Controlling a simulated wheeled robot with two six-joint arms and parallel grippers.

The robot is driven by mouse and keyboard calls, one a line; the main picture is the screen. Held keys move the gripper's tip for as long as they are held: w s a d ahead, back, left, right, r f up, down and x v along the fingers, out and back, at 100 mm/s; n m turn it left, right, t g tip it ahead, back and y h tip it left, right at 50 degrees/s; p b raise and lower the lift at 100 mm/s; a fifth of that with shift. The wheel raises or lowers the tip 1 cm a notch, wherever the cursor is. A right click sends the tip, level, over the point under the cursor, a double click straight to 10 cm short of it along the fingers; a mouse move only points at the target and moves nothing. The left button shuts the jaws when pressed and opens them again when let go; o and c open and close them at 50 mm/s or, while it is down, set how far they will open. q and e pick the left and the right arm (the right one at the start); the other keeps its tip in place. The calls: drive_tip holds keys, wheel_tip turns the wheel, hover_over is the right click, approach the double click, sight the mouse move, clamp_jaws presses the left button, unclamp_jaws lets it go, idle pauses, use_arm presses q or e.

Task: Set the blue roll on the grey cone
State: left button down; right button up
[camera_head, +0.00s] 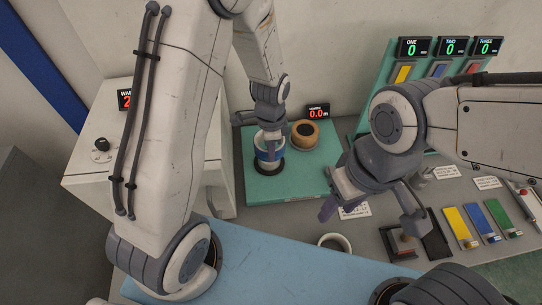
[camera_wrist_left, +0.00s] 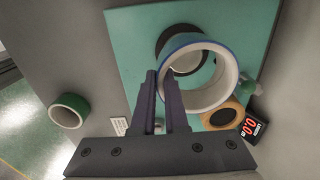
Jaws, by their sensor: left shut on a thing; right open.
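The blue roll (camera_head: 269,153), a wide white ring with a blue outer band, is over a round black disc (camera_head: 268,168) on the teal board. In the left wrist view, the blue roll (camera_wrist_left: 222,88) shows its open bore, with the black disc (camera_wrist_left: 177,37) partly behind it. My left gripper (camera_head: 268,135) is shut on the roll's wall; in the left wrist view its fingers (camera_wrist_left: 162,78) are at the roll's near-left side. I cannot clearly make out the grey cone, or whether the roll touches the disc. My right gripper (camera_head: 360,203) is open and empty above the table.
An orange-brown roll (camera_head: 305,133) sits beside the blue roll on the teal board (camera_head: 290,187), near a red 0.0 display (camera_head: 318,111). A green roll (camera_wrist_left: 69,110) lies apart on the grey table. Coloured strips (camera_head: 459,226) lie at the right.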

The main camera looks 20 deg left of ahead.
use_arm(q)
wheel_tip(320, 180, down, 3)
drive_tip(key=shift+f+p, duration=0.1)
drive_tip(key=shift+p, duration=0.35)
drive_tip(key=shift+f, duration=0.15)
drive_tip(key=shift+f+b, duration=0.5)
drive_tip(key=shift+f, duration=0.1)
drive_tip(key=c, duration=0.9)
unclamp_jaws()
drive_tip(key=shift+c, duration=0.2)
